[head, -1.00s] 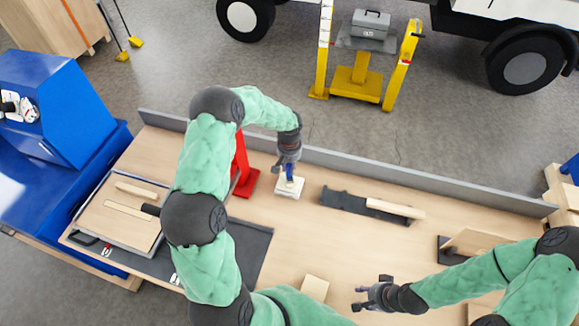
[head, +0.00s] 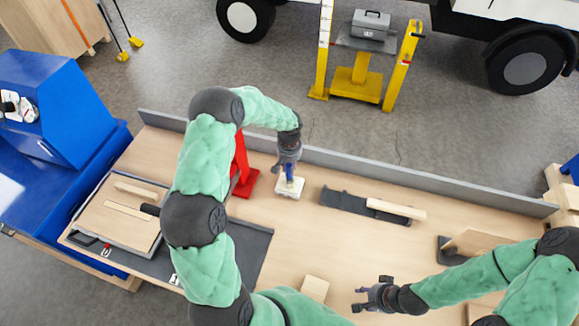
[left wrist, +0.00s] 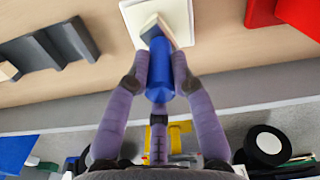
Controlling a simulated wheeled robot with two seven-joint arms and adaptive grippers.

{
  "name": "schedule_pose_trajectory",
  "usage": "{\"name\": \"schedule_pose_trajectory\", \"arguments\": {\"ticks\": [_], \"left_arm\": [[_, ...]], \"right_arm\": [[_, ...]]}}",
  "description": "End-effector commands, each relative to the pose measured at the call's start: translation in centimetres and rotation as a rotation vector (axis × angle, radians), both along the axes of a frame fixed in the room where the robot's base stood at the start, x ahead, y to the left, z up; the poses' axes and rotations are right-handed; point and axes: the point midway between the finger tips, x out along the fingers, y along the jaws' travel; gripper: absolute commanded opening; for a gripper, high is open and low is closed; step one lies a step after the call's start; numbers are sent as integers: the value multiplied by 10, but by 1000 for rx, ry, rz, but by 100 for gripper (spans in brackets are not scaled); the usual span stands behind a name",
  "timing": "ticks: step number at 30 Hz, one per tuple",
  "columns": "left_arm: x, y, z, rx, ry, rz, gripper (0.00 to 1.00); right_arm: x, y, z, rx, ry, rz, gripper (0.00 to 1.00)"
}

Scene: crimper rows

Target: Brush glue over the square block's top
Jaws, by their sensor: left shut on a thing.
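My left gripper (head: 289,168) is shut on the blue handle of a brush, which also shows in the left wrist view (left wrist: 160,78). The brush points down, with its pale, grey-sided head (left wrist: 155,27) over a white square piece (head: 289,187). I cannot tell whether the head touches it. The white piece lies flat near the back of the bench and shows a thin inner edge in the left wrist view (left wrist: 180,14). A pale wooden square block (head: 314,288) sits near the front. My right gripper (head: 358,298) is open and empty to the right of that block.
A red stand (head: 246,182) is just left of the white piece. A dark grey holder (head: 345,200) with a pale bar (head: 396,209) lies to the right. A grey ledge (head: 350,165) runs along the back. The bench middle is clear.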

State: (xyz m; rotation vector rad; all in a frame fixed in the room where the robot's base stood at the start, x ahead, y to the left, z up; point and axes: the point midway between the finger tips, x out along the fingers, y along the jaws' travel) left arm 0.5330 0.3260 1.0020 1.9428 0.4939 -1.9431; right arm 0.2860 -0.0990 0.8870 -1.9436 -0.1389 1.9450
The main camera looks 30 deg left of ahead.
Motion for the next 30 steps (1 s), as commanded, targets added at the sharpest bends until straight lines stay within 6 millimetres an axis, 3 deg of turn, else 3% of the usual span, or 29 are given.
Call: {"name": "schedule_pose_trajectory", "arguments": {"ticks": [11,30], "left_arm": [[-1,-1,2,-1,4,-1,0],[0,0,47,0,0,-1,0]], "right_arm": [[0,0,2,0,0,0,40],[0,0,22,0,0,0,40]]}}
